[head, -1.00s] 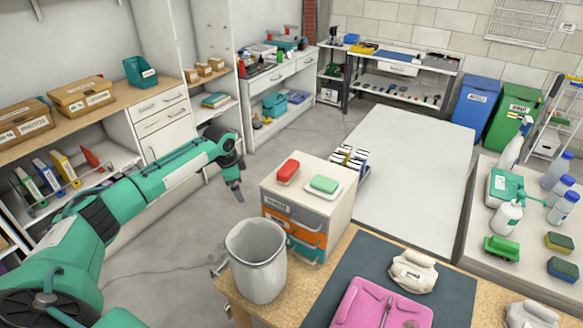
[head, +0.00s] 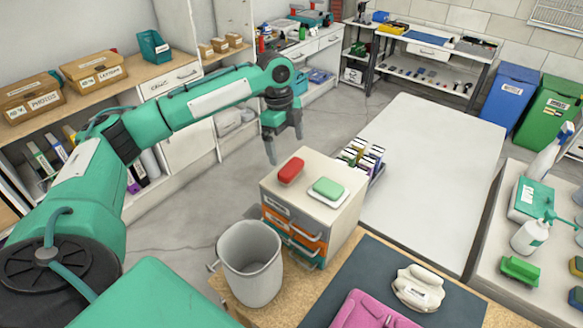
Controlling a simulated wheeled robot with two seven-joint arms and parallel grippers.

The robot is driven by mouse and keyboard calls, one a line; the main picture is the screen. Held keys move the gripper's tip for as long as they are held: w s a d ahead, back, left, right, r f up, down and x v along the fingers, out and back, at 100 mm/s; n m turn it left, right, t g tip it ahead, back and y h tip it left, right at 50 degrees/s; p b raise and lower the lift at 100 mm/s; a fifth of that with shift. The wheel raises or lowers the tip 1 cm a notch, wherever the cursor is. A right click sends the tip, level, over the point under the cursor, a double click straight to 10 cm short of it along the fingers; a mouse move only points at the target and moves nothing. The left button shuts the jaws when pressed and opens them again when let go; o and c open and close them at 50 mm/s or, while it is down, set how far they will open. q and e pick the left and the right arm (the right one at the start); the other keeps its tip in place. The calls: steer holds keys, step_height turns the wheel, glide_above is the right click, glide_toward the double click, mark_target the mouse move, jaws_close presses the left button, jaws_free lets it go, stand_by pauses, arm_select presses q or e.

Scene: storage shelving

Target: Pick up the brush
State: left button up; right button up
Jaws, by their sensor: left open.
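A small green block-like item (head: 520,269), possibly a brush, lies on the right-hand table. My left gripper (head: 285,150) is open and empty, pointing down just behind and left of the cabinet top, close to the red block but apart from it. My right gripper is out of view.
A grey bin (head: 250,258) stands in front of the cabinet on the wooden table. A pink tray (head: 368,312) and a beige pouch-like item (head: 418,288) are on the dark mat. A spray bottle (head: 531,235) stands at right.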

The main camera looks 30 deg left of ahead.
mark_target(290, 166)
arm_select(q)
steer(key=shift+w+d+f, duration=0.1)
steer(key=shift+w+f, duration=0.1)
steer(key=shift+f, duration=0.65)
steer(key=shift+s+d+f+p, duration=0.2)
steer(key=shift+s+f+p, duration=0.05)
steer(key=shift+f+p, duration=0.4)
steer(key=f, duration=0.1)
steer(key=f+p, duration=0.1)
steer(key=f, duration=0.1)
steer(key=shift+d+f, duration=0.15)
steer(key=shift+d, duration=0.2)
steer(key=shift+f, duration=0.25)
steer(key=c, duration=0.9)
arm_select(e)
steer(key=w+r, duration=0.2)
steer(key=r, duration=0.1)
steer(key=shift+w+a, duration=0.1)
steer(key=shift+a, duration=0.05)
